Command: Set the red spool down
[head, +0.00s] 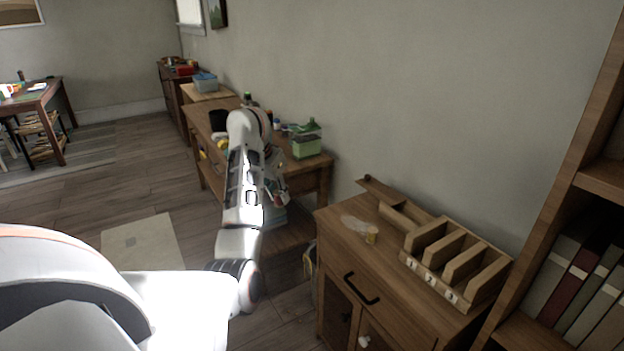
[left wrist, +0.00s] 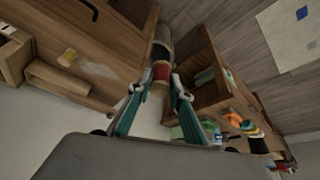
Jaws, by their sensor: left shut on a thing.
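The red spool (left wrist: 161,73) sits between the fingertips of my left gripper (left wrist: 157,86) in the left wrist view. The gripper is shut on it and holds it over the gap between two wooden pieces of furniture. In the head view my left gripper (head: 275,182) is beside the long wooden table, left of the near cabinet. The spool is too small there to make out clearly. My right gripper is not in view.
The near cabinet (head: 340,216) bears a small yellow item (head: 371,239), a pale translucent patch and a slotted wooden rack (head: 428,272). The long table (head: 313,163) holds a green box (head: 306,147) and other items. A bookshelf (head: 566,205) stands right. Floor is open left.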

